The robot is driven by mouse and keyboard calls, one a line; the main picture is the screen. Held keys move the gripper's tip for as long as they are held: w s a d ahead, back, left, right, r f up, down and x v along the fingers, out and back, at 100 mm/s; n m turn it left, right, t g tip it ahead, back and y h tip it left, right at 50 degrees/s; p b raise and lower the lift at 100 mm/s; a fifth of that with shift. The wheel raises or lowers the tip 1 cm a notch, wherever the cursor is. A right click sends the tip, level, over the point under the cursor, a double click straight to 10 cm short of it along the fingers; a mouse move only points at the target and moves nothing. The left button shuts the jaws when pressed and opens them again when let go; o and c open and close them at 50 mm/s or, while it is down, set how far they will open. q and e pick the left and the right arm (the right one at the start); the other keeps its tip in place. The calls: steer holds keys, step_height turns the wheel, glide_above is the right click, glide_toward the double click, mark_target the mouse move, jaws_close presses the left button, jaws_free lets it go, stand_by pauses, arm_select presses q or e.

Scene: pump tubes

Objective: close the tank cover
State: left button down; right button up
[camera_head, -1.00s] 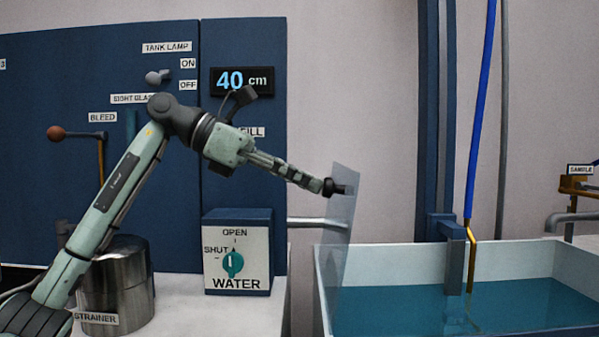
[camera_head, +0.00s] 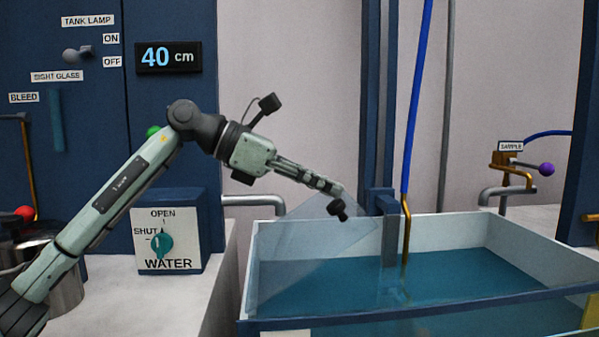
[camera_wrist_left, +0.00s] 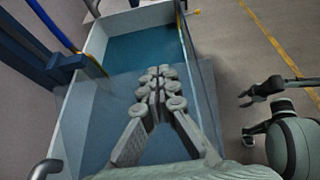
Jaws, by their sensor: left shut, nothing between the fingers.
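The tank cover (camera_head: 300,250) is a clear panel on the left side of the tank. It is tilted, leaning rightward over the water. The tank (camera_head: 490,229) is a white-walled basin of blue-green water, also in the left wrist view (camera_wrist_left: 95,45). My left gripper (camera_head: 338,209) is shut and empty at the cover's raised upper edge; whether it touches is hard to tell. In the left wrist view its closed fingers (camera_wrist_left: 158,82) point over the tank, with the clear panel around them. My right gripper (camera_wrist_left: 246,97) shows small at the right, its fingers apart, away from the tank.
A blue hose with a brass pipe (camera_head: 405,225) dips into the tank beside a blue post (camera_head: 388,230). A water valve box (camera_head: 168,232) stands on the white counter at left. A sample tap (camera_head: 515,165) is behind the tank. A blue rail (camera_head: 430,306) runs along the front.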

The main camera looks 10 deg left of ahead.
mark_target(351, 216)
arm_select(q)
steer(key=shift+y, duration=0.8)
steer(key=d+f, duration=0.1)
steer(key=f, duration=0.1)
steer(key=w+d+f, duration=0.1)
steer(key=d+f, duration=0.1)
steer(key=d+f+b, duration=0.1)
steer(key=d+f, duration=0.1)
steer(key=shift+w+d, duration=0.2)
steer(key=shift+w, duration=0.05)
steer(key=shift+w+d+f+b, duration=0.1)
steer(key=shift+d+f+b, duration=0.2)
steer(key=shift+f, duration=0.5)
steer(key=shift+w+d+f+b, duration=0.15)
steer(key=shift+d+f+b, duration=0.15)
steer(key=shift+f, duration=0.55)
steer(key=shift+w+d+f+b, duration=0.15)
steer(key=shift+d+f, duration=0.25)
steer(key=shift+f, duration=0.4)
arm_select(e)
steer(key=v, duration=0.6)
steer(key=shift+w+d+r, duration=0.3)
steer(key=shift+d+r, duration=0.15)
steer(key=shift+d, duration=0.05)
arm_select(q)
steer(key=shift+s, duration=0.1)
